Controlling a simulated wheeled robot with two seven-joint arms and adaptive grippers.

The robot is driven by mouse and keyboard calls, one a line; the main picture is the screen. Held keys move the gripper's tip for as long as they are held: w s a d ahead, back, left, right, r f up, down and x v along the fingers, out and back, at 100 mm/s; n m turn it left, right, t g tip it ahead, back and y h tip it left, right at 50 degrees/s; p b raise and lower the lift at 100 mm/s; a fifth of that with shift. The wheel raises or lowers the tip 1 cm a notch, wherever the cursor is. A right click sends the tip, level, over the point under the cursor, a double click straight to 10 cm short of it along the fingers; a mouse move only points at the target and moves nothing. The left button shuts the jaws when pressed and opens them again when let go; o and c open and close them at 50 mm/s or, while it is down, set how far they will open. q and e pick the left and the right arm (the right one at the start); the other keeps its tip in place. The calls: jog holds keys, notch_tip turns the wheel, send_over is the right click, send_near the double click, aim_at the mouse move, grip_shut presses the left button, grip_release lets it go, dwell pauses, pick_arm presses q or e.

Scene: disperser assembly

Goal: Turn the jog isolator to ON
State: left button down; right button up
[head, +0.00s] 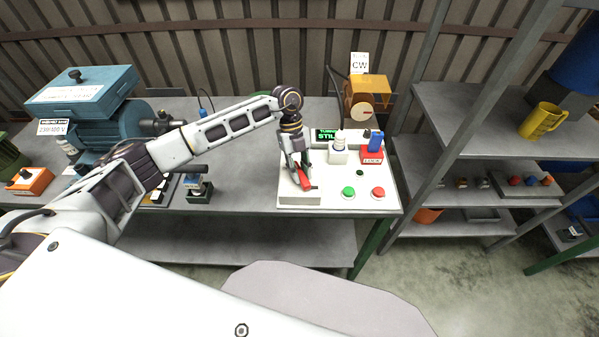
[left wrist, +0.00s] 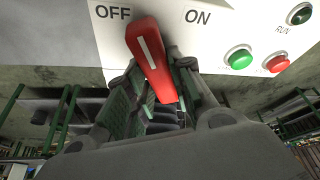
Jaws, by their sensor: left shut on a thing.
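The jog isolator's red handle (head: 305,183) is at the left of the white control panel (head: 331,193). In the left wrist view the red handle (left wrist: 147,48) has a white stripe, and its upper end leans toward the OFF label (left wrist: 113,12); the ON label (left wrist: 198,17) is to its right. My left gripper (head: 300,175) is over the panel, shut on the red handle; its fingers (left wrist: 160,100) flank the handle's lower part in the left wrist view. The handle's pivot is hidden. My right gripper is not in view.
A green button (head: 348,192) and a red button (head: 378,193) are right of the handle. A blue motor (head: 115,118) is at left; a shelf (head: 470,95) stands at right.

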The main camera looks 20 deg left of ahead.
pick_arm(q)
jog(key=m+y+b, duration=0.1)
jog(key=m, duration=0.2)
jog(key=shift+w+f+m+g+b, duration=0.1)
jog(key=shift+m+g+b, duration=0.2)
jog(key=shift+m, duration=0.1)
jog(key=shift+m+y, duration=0.3)
jog(key=shift+m, duration=0.2)
jog(key=shift+d+m+b, duration=0.1)
jog(key=shift+m+b, duration=0.2)
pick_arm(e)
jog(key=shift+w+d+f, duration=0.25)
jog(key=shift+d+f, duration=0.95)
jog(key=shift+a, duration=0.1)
pick_arm(q)
jog(key=c, duration=1.2)
grip_release()
jog(key=shift+c, duration=0.2)
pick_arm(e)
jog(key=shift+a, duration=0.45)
